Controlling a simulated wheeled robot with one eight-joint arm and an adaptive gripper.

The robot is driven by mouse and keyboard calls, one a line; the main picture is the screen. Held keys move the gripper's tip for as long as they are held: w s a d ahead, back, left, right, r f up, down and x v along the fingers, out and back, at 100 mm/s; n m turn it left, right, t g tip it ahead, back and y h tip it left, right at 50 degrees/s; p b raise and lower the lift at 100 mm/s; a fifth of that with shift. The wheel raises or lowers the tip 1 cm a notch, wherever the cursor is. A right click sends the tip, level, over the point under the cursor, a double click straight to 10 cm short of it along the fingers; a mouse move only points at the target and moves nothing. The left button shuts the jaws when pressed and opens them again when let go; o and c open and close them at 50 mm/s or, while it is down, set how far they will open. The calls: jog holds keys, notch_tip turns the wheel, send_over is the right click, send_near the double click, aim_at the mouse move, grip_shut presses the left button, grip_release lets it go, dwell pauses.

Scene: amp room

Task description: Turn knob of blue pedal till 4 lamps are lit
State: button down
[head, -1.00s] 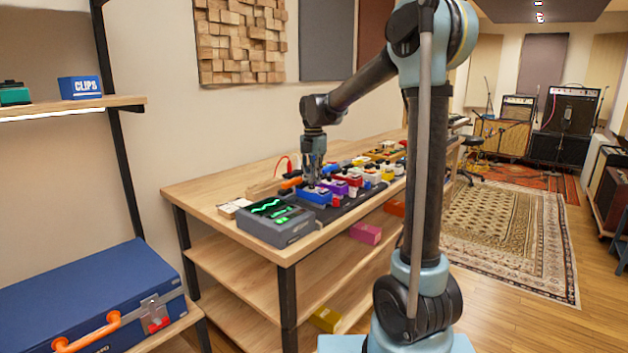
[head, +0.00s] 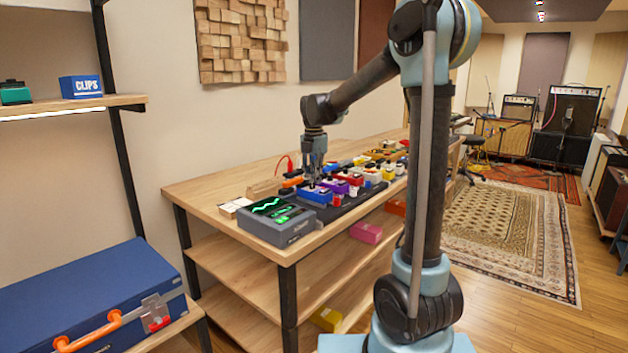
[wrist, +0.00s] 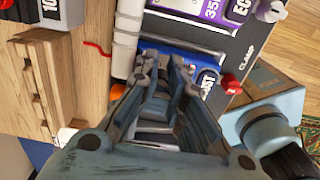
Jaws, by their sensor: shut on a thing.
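The blue pedal (head: 314,194) stands on the dark board at the near end of the pedal row. My gripper (head: 314,182) points down over the blue pedal. In the wrist view its fingers (wrist: 163,72) are close together at the pedal's top, shut on the knob. The knob is hidden between the fingers, so its angle cannot be read. I cannot make out or count lit lamps on the pedal.
A grey box with green-lit displays (head: 276,222) stands left of the blue pedal. A purple pedal (head: 335,187) and several others stand close behind on the board. A blue case (head: 85,300) lies on the left shelf.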

jog(key=shift+s+d, duration=0.25)
dwell(0.4)
jog(key=shift+w+d, duration=0.1)
jog(key=shift+w+d, duration=0.15)
jog(key=shift+d, duration=0.1)
notch_tip(320, 180, up, 6)
dwell(0.7)
jog(key=c, duration=2.3)
grip_release()
grip_shut()
jog(key=shift+w+f+m, duration=0.15)
jog(key=shift+f+m, duration=1.35)
jog(key=shift+w+f+m, duration=0.1)
jog(key=shift+f+m, duration=1.4)
